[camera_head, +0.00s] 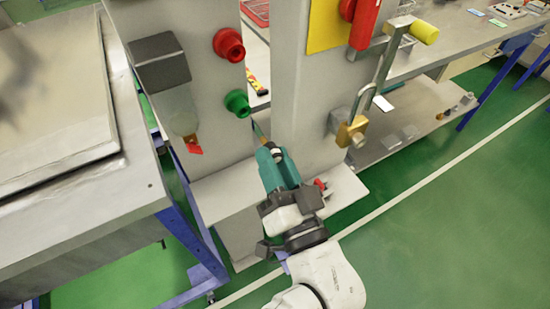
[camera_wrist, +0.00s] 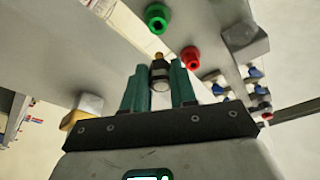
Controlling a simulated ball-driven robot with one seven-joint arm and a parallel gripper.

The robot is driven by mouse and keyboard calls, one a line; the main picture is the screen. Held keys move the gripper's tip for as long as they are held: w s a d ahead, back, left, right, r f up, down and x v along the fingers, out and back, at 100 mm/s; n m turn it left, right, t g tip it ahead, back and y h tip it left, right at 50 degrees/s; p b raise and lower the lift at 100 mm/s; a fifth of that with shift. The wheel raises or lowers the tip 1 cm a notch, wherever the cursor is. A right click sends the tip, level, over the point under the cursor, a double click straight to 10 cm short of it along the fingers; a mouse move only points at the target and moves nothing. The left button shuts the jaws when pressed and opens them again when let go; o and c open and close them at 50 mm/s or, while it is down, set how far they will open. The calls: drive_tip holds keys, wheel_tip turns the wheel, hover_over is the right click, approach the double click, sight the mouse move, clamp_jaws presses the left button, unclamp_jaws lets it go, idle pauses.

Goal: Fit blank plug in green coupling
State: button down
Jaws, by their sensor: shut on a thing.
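The green coupling (camera_head: 237,103) sticks out of the grey panel, below a red coupling (camera_head: 229,45). In the wrist view the green coupling (camera_wrist: 156,18) is at the top, with its dark bore showing. My gripper (camera_head: 274,155), with teal fingers, is shut on the blank plug (camera_head: 260,133), which is to the lower right of the green coupling. The wrist view shows the plug (camera_wrist: 160,72) between the fingers (camera_wrist: 160,80), with a dark body and a brass tip. The tip points towards the coupling's side, and a gap separates them. The fingers hide part of the plug.
A filter bowl (camera_head: 174,95) hangs left of the couplings. A padlock (camera_head: 351,131) and a yellow-ended lever (camera_head: 424,32) are on the post at right. A grey ledge (camera_head: 225,189) with a small red part (camera_head: 320,185) lies below my gripper. A bench (camera_head: 75,210) stands left.

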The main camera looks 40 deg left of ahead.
drive_tip(key=shift+s+a+f+p+x, duration=0.1)
drive_tip(key=shift+f+p+x, duration=0.15)
drive_tip(key=shift+x, duration=0.7)
drive_tip(key=shift+s+a+f+p+x, duration=0.15)
drive_tip(key=shift+p+x, duration=0.1)
drive_tip(key=shift+x, duration=0.65)
drive_tip(key=shift+a+f+p+x, duration=0.15)
drive_tip(key=shift+p+x, duration=0.1)
drive_tip(key=shift+x, duration=0.7)
drive_tip(key=shift+f+p+x, duration=0.15)
drive_tip(key=shift+p+x, duration=0.1)
drive_tip(key=shift+x, duration=0.5)
drive_tip(key=shift+f+p+x, duration=0.15)
drive_tip(key=shift+p+x, duration=0.1)
drive_tip(key=shift+x, duration=0.5)
drive_tip(key=c, duration=0.8)
unclamp_jaws()
drive_tip(key=shift+s+a, duration=0.1)
drive_tip(key=shift+a, duration=0.05)
drive_tip(key=shift+b+v, duration=1.75)
drive_tip(key=shift+v, duration=1.8)
